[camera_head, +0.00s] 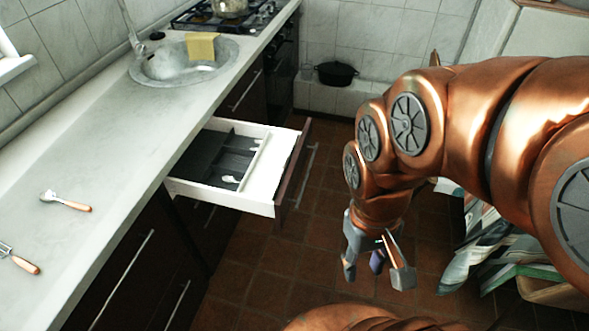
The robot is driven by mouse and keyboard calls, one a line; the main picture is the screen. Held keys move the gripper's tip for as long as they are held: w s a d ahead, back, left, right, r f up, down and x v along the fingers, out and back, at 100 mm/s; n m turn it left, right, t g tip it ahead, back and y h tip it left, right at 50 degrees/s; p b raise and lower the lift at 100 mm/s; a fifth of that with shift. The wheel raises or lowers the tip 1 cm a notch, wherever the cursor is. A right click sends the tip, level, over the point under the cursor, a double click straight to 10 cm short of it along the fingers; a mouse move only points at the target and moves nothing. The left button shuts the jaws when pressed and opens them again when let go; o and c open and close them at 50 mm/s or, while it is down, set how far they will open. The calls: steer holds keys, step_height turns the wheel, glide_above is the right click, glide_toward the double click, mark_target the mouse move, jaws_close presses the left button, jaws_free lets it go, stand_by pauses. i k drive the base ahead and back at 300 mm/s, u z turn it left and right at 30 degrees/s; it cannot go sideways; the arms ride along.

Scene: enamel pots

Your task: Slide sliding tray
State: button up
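A white drawer (262,196) with a dark wood front is pulled out from under the counter. Inside it is a dark grey tray (205,160) with compartments, towards the drawer's left and back. A light strip, perhaps the tray's edge or a divider, runs along its right side. A small white utensil (229,179) lies in the tray. My gripper (377,272) hangs to the right of the drawer front, apart from it and over the floor. Its fingers are spread and nothing is between them.
A spoon (66,201) and another utensil (20,260) lie on the counter (110,160). A sink (175,66) with a yellow cloth and a stove stand farther back. A black pot (336,73) sits on a ledge. Bags (480,245) lie at right. Floor between is clear.

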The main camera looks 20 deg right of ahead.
mark_target(263, 179)
steer(key=z, duration=0.05)
steer(key=k, duration=0.3)
steer(key=z, duration=0.45)
steer(key=i, duration=0.6)
steer(key=u, duration=0.95)
steer(key=i, duration=0.4)
steer(key=u, duration=0.5)
